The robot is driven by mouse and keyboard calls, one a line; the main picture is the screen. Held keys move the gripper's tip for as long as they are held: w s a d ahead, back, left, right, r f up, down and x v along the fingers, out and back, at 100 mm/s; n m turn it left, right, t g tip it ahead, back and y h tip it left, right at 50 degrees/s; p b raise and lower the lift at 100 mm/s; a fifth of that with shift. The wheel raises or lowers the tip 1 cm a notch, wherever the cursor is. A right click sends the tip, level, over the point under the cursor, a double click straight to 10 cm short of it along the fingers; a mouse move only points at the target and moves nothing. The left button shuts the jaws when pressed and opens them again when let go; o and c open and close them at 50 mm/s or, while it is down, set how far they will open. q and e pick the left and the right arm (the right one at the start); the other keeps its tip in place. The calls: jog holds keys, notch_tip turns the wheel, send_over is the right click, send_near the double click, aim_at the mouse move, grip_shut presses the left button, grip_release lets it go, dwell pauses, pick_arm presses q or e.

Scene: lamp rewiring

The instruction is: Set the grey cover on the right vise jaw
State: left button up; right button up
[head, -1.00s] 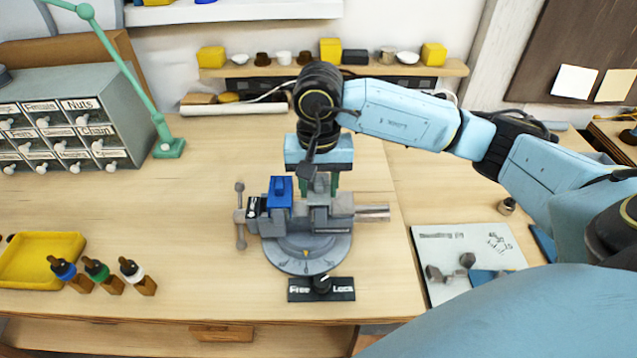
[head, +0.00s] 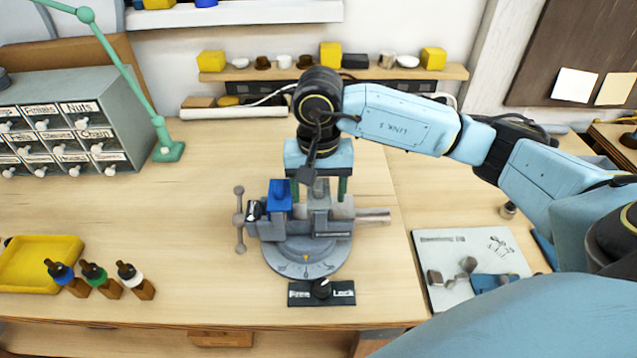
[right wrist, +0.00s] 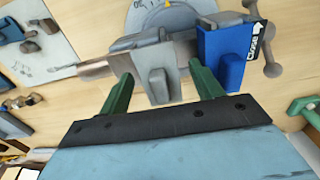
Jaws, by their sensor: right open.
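The grey cover (head: 319,203) sits on the right jaw of the vise (head: 306,258), beside the blue cover (head: 279,197) on the left jaw. In the right wrist view the grey cover (right wrist: 156,66) stands upright with its tab facing me, left of the blue cover (right wrist: 226,62). My right gripper (head: 319,187) is above the vise, pointing down. Its green fingers are open, one on each side of the grey cover's tab, with gaps showing in the right wrist view (right wrist: 162,88). My left gripper is out of view.
A Free/Lock switch plate (head: 321,292) lies in front of the vise. Three dropper bottles (head: 97,279) and a yellow tray (head: 40,263) are at the left. A pale mat (head: 455,237) with metal parts is at the right.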

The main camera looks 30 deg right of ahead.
notch_tip(320, 180, up, 13)
jog(key=shift+r, duration=0.2)
dwell(0.3)
notch_tip(320, 180, up, 9)
jog(key=p, duration=0.6)
jog(key=shift+p, duration=0.35)
dwell(0.4)
